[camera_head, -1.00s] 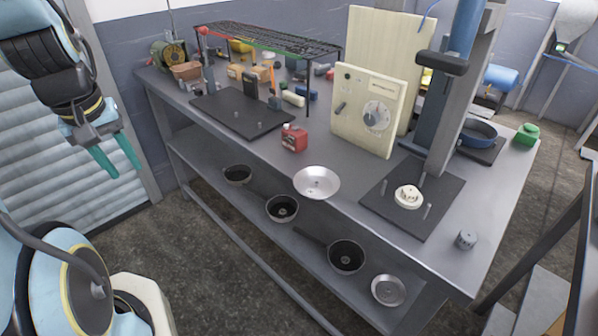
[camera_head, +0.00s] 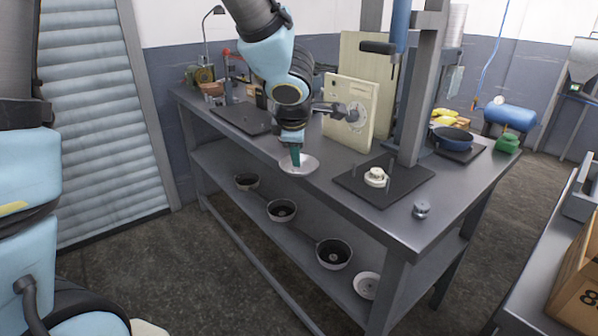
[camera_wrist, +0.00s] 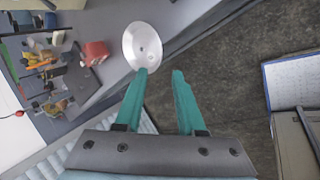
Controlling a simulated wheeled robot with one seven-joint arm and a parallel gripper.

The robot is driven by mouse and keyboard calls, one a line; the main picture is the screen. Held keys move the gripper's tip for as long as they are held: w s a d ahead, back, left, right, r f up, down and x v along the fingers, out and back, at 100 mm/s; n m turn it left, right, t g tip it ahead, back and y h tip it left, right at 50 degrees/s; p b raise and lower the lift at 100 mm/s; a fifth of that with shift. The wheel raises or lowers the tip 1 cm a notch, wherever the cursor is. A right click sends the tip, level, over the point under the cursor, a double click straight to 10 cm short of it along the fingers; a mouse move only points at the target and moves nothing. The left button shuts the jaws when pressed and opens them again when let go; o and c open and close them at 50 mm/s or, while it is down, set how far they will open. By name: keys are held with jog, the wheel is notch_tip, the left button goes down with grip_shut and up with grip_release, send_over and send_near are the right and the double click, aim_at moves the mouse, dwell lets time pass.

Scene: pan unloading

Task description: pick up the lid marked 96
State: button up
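A round silver lid (camera_head: 302,168) lies at the front edge of the workbench top. It also shows in the wrist view (camera_wrist: 140,42), with a small knob or hole near its centre. I cannot read any number on it. My gripper (camera_head: 296,160) points down over this lid. In the wrist view my gripper (camera_wrist: 159,73) is open with nothing between its teal fingers. The left fingertip overlaps the lid's near edge; I cannot tell if it touches. A second pale lid or dish (camera_head: 367,286) is on the lower shelf at the right, also with no readable mark.
Several dark pans, one here (camera_head: 282,210), stand on the lower shelf. A cream panel with a dial (camera_head: 350,112) stands behind my gripper. A black mat with a white part (camera_head: 375,177) lies to the right.

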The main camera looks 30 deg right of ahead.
aim_at(299, 176)
jog(key=b+x, duration=0.4)
jog(key=x, duration=0.5)
jog(key=shift+w+f, duration=0.2)
jog(key=shift+f, duration=0.15)
jog(key=shift+w+d+f, duration=0.2)
jog(key=shift+w, duration=0.05)
jog(key=shift+c, duration=0.2)
grip_shut()
dwell(0.6)
